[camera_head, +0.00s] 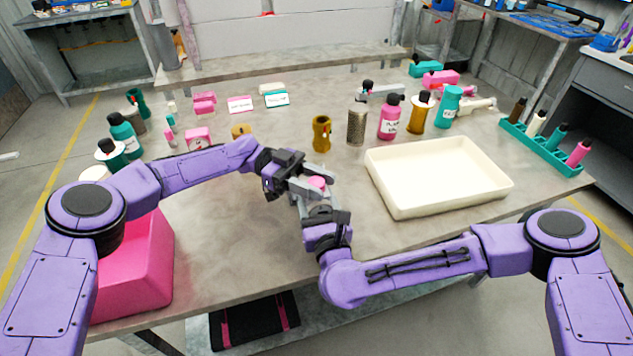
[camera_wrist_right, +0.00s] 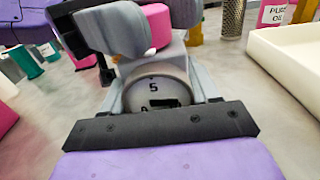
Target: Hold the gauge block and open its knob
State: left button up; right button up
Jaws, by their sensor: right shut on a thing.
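A cream tray (camera_head: 390,203) stands to the right on the grey table (camera_head: 235,240). A brown holder (camera_head: 321,134) and several bottles stand behind the grippers. A pink box (camera_head: 145,262) is at the front left. The table between this box and the grippers is clear.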

pick_arm(q)
jog(key=c, duration=0.3)
jog(key=shift+n+t, duration=0.3)
jog(key=shift+t, duration=0.1)
jog(key=shift+c, duration=0.2)
jog(key=n+t+h, duration=0.2)
jog(key=n+t, duration=0.2)
jog(key=t, duration=0.2)
jog(key=shift+n+t, duration=1.05)
jog(key=shift+t, duration=0.55)
jog(key=shift+n+t, duration=1.05)
jog(key=shift+t, duration=0.55)
jog(key=shift+r+t, duration=0.1)
jog(key=shift+t, duration=0.2)
jog(key=o, duration=1)
jog(key=shift+c, duration=0.2)
